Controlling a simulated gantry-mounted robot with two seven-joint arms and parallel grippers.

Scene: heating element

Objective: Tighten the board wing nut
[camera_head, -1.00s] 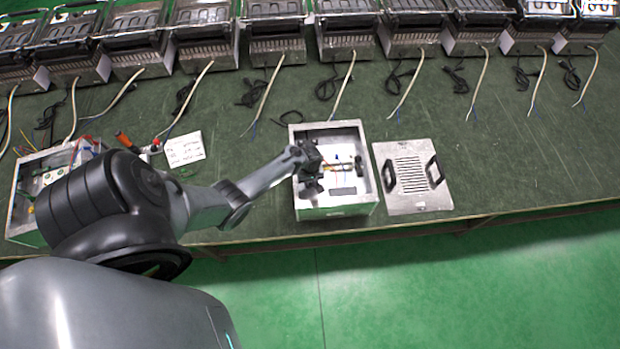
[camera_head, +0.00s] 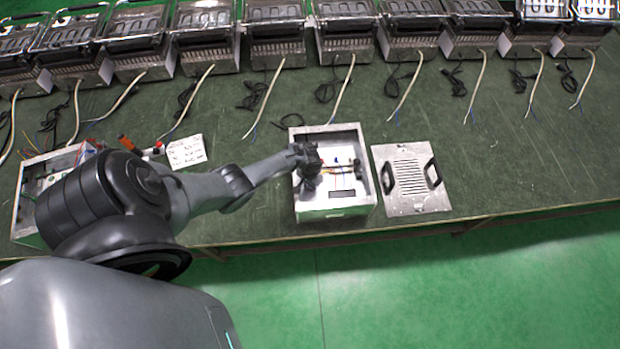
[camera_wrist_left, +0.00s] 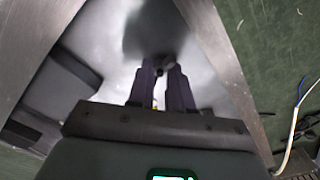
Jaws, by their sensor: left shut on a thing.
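The open metal box (camera_head: 367,180) stands near the middle of the table's front edge. My left gripper (camera_head: 309,186) reaches down into the left part of the box. In the left wrist view my left gripper (camera_wrist_left: 165,72) has its two dark fingers close together, shut on a small part, apparently the wing nut (camera_wrist_left: 163,63), at the metal floor of the box. The nut is mostly hidden between the fingertips, and its exact shape cannot be made out. My right gripper is not in view.
A vented metal cover (camera_head: 408,205) with two black handles lies just right of the box. Several heating units with cables line the back.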

